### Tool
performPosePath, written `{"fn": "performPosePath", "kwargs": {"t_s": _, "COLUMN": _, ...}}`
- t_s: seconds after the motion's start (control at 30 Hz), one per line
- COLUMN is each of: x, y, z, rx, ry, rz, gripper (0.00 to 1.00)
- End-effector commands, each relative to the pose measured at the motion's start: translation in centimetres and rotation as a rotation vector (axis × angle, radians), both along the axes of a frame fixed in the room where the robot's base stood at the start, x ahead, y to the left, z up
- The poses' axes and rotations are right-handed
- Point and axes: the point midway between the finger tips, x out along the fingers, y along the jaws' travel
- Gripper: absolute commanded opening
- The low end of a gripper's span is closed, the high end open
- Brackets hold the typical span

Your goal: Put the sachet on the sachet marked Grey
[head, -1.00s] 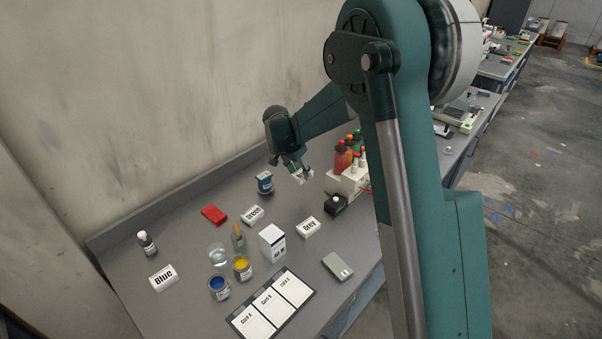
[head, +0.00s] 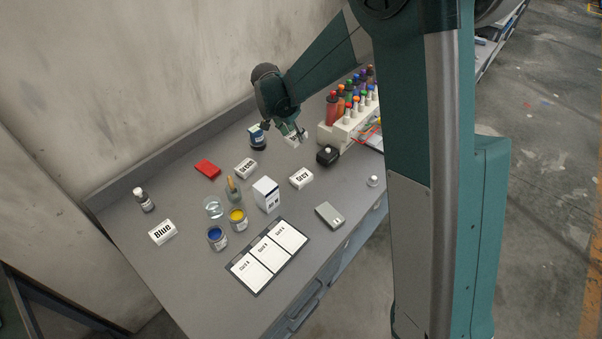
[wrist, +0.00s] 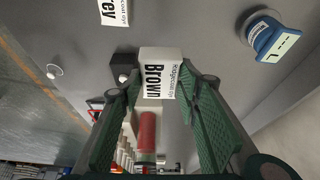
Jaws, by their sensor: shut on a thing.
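A white sachet marked Brown (wrist: 160,78) is between the fingertips of my gripper (wrist: 158,88) in the wrist view.
A black box (head: 327,156) and a bottle rack (head: 327,137) are to the right. A white carton (head: 266,196) stands left of the Grey sachet. A sachet marked Blue (head: 162,232) lies farther left. Bare bench surrounds the Grey sachet.

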Motion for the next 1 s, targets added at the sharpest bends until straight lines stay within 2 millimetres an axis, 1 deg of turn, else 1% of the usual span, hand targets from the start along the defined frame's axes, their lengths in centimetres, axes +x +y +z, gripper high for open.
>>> {"fn": "performPosePath", "kwargs": {"t_s": 0.03, "x": -1.4, "y": -0.1, "z": 0.5, "rx": 0.000, "ry": 0.000, "rz": 0.001, "gripper": 0.20}}
{"fn": "performPosePath", "kwargs": {"t_s": 0.2, "x": -5.4, "y": -0.5, "z": 1.1, "rx": 0.000, "ry": 0.000, "rz": 0.002, "gripper": 0.20}}
{"fn": "performPosePath", "kwargs": {"t_s": 0.3, "x": -7.3, "y": -0.7, "z": 1.4, "rx": 0.000, "ry": 0.000, "rz": 0.002, "gripper": 0.20}}
{"fn": "performPosePath", "kwargs": {"t_s": 0.4, "x": -8.8, "y": -0.9, "z": 1.5, "rx": 0.000, "ry": 0.000, "rz": 0.003, "gripper": 0.20}}
{"fn": "performPosePath", "kwargs": {"t_s": 0.5, "x": -9.7, "y": -1.1, "z": 1.6, "rx": 0.000, "ry": 0.000, "rz": 0.003, "gripper": 0.20}}
{"fn": "performPosePath", "kwargs": {"t_s": 0.6, "x": -10.1, "y": -1.1, "z": 1.6, "rx": 0.000, "ry": 0.000, "rz": 0.003, "gripper": 0.20}}
{"fn": "performPosePath", "kwargs": {"t_s": 1.0, "x": -10.2, "y": -1.2, "z": 1.5, "rx": 0.000, "ry": 0.000, "rz": 0.003, "gripper": 0.20}}
